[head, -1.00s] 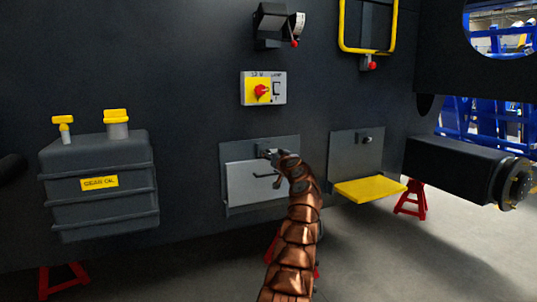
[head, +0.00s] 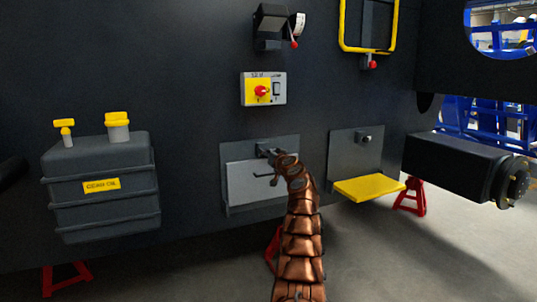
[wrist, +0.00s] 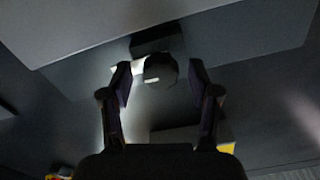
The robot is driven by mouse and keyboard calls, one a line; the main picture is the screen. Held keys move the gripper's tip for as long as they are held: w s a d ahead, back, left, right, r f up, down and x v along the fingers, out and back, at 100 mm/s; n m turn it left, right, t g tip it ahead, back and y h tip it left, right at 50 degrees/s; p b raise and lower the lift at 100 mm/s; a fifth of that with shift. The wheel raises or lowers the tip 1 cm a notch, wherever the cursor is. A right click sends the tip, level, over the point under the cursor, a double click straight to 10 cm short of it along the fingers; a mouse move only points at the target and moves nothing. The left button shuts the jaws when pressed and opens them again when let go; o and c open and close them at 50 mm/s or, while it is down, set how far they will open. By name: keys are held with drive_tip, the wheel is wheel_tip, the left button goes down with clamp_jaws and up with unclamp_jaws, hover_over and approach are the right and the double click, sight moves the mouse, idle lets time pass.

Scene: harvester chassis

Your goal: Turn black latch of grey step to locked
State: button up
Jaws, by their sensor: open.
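The grey step (head: 245,186) is folded up against its dark backing plate on the chassis wall in the head view. A small handle (head: 263,176) sticks out of its front. The black latch (head: 262,150) is at the top of the plate, partly hidden by my gripper (head: 275,157). In the wrist view the latch's round dark end (wrist: 161,68) shows between the two fingertips of my gripper (wrist: 163,76). The fingers are open, one on each side of it. I cannot tell whether either finger touches it, nor read the latch's angle clearly.
A yellow step (head: 369,188) is folded down to the right, with its own latch (head: 364,138) above. A switch box (head: 263,89) with a red knob is above the grey step. A gear oil tank (head: 100,188) is at left. Red stands (head: 410,198) are below.

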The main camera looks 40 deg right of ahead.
drive_tip(key=c, duration=1.2)
drive_tip(key=shift+o, duration=0.2)
drive_tip(key=shift+m, duration=0.5)
drive_tip(key=m+p, duration=0.1)
drive_tip(key=m, duration=0.2)
drive_tip(key=shift+m, duration=0.4)
drive_tip(key=m+p, duration=0.1)
drive_tip(key=m, duration=0.3)
drive_tip(key=shift+d+f+m+p, duration=0.1)
drive_tip(key=shift+m+p, duration=0.2)
drive_tip(key=m+p, duration=0.1)
drive_tip(key=m, duration=0.3)
drive_tip(key=shift+f+m, duration=0.1)
drive_tip(key=shift+m, duration=0.2)
drive_tip(key=shift+f+m+p, duration=0.1)
drive_tip(key=shift+m+p, duration=0.8)
drive_tip(key=shift+m, duration=1)
